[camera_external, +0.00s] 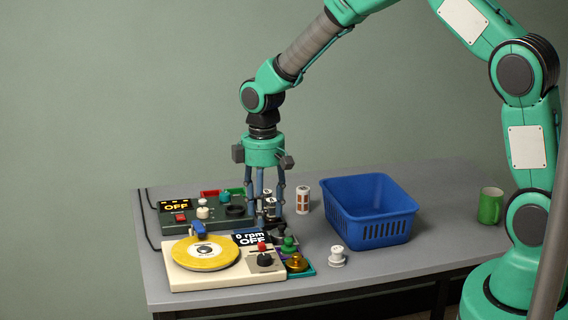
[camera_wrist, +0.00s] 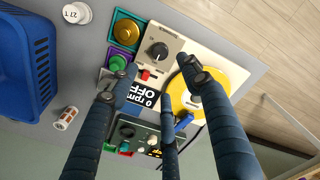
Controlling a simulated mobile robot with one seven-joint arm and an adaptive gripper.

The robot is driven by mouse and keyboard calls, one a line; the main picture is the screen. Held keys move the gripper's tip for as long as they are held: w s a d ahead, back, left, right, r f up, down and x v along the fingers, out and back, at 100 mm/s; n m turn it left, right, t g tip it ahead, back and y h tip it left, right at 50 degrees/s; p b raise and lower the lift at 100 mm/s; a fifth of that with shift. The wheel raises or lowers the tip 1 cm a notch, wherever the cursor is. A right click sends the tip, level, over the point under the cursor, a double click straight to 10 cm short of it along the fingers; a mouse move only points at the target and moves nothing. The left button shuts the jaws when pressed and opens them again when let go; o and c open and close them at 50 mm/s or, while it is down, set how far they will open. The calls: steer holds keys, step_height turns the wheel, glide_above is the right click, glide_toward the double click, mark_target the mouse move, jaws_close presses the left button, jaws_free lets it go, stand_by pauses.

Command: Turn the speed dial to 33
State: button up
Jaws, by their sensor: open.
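The cream turntable (camera_external: 185,279) carries a yellow record (camera_external: 205,257). Its display (camera_external: 252,239) reads "0 rpm OFF" and also shows in the wrist view (camera_wrist: 133,97). In the wrist view the speed dial (camera_wrist: 158,50) is a round black knob with a white pointer, on a grey panel. A small red switch (camera_wrist: 145,75) sits between dial and display. My gripper (camera_external: 270,211) is open and points down above the display end of the turntable. In the wrist view its fingers (camera_wrist: 157,67) are spread, with the dial visible beyond two fingertips. No contact with the dial is visible.
A dark green box (camera_external: 180,223) with an "OFF" display stands behind the turntable. Green (camera_external: 289,244) and gold (camera_external: 297,262) knobs sit close to the dial panel. A white spool (camera_external: 337,256), blue basket (camera_external: 368,233) and green mug (camera_external: 490,206) stand to the right.

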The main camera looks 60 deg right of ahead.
mark_target(264, 257)
step_height(264, 257, down, 12)
steer(key=shift+r+b, duration=0.1)
steer(key=shift+b, duration=1.05)
steer(key=c, duration=1.2)
